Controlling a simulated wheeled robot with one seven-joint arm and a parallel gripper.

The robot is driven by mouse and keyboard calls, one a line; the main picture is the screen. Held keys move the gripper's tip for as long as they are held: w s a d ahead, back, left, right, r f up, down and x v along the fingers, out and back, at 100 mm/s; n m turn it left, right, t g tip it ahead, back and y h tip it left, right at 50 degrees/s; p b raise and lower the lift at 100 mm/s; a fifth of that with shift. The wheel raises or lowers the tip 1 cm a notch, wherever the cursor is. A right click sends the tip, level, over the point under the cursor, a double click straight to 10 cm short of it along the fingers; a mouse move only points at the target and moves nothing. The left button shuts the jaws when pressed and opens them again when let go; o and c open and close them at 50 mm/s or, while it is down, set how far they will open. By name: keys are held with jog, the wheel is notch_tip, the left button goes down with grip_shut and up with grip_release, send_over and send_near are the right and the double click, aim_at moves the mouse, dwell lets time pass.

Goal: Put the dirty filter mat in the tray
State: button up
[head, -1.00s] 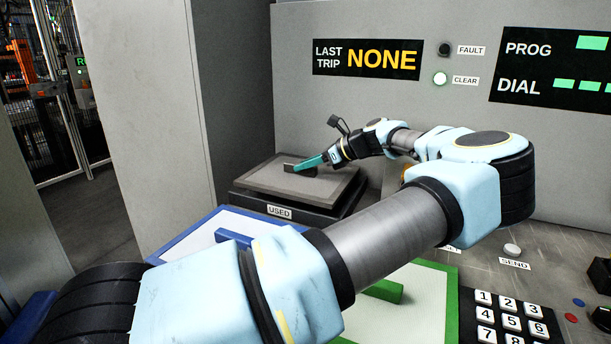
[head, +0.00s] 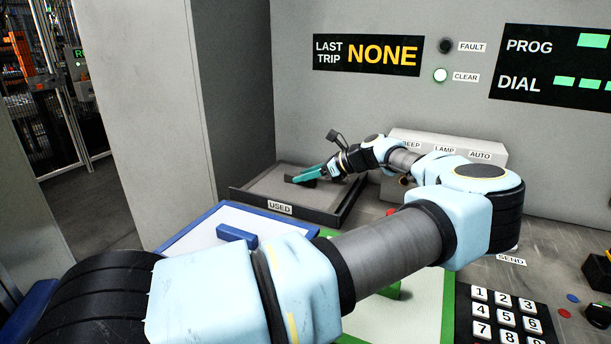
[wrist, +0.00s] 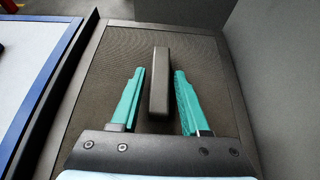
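The dirty filter mat (head: 268,188) is a grey-brown panel with a dark bar handle, lying flat inside the tray (head: 325,217), a dark tray labelled USED. In the wrist view the mat (wrist: 108,75) fills the space beside the tray's left wall, and its handle (wrist: 158,90) stands between my fingers. My gripper (head: 300,178) is over the mat with its teal fingers on either side of the handle. In the wrist view my gripper (wrist: 159,72) is open, with a gap on both sides of the handle. The handle is partly hidden in the head view.
A blue-framed white panel (head: 195,233) lies in front of the tray, and a green-framed one (head: 425,300) lies to its right, partly behind my arm. A grey switch box (head: 480,155) stands right of the tray. A keypad (head: 497,315) is at lower right. Grey walls rise behind and left.

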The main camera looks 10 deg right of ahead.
aim_at(323, 189)
jog(key=shift+o, duration=0.9)
jog(key=b+v, duration=0.2)
jog(key=v, duration=0.4)
jog(key=shift+d+r, duration=0.1)
jog(key=shift+d, duration=0.1)
jog(key=shift+s+d+r+b, duration=0.3)
jog(key=shift+s+d+r, duration=0.05)
jog(key=shift+r, duration=0.1)
